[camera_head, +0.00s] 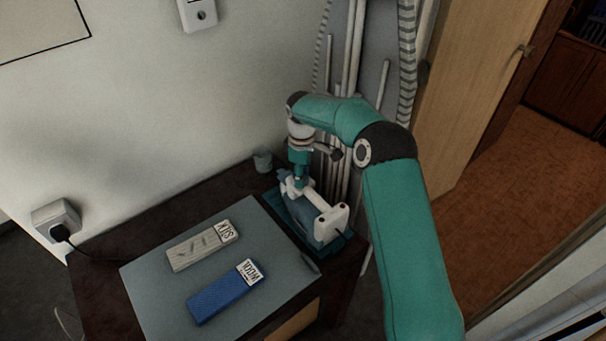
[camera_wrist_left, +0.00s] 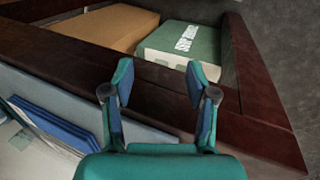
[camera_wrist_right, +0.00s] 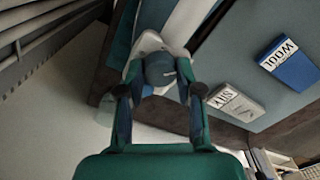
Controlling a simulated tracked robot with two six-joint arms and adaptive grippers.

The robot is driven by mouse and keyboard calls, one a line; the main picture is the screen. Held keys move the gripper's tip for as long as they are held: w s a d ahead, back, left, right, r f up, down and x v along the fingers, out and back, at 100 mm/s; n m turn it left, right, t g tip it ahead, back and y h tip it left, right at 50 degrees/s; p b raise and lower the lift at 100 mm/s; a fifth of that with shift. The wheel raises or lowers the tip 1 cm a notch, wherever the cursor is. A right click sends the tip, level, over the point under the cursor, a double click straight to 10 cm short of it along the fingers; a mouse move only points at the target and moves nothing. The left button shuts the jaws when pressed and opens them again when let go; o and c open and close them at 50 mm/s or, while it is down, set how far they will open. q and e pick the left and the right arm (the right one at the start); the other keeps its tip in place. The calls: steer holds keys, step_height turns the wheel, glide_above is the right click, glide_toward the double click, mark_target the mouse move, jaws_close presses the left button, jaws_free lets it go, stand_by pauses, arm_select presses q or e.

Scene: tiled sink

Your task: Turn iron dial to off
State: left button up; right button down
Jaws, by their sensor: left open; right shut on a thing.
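The iron (camera_head: 325,221), white and grey-blue, sits on a teal stand (camera_head: 293,226) at the right back of the dark table. My right gripper (camera_head: 297,183) points down onto the iron from above. In the right wrist view, the right gripper's fingertips (camera_wrist_right: 160,84) are shut on the dial (camera_wrist_right: 160,66), a dark blue-grey round knob on the iron's white body (camera_wrist_right: 148,43). The dial's setting cannot be read, and the gripper hides it in the head view. My left gripper (camera_wrist_left: 160,80) is open and empty in the left wrist view, above the table edge.
On a grey mat (camera_head: 150,272) lie a pale SILK block (camera_head: 195,248) and a blue WOOL block (camera_head: 218,297). A small cup (camera_head: 262,162) stands near the wall. Under the left gripper, an open drawer holds a green box (camera_wrist_left: 180,46) and a brown box (camera_wrist_left: 108,27).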

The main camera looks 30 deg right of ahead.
steer(key=c, duration=0.7)
jaws_free()
steer(key=shift+c, duration=0.2)
step_height(320, 180, up, 12)
steer(key=shift+f, duration=0.1)
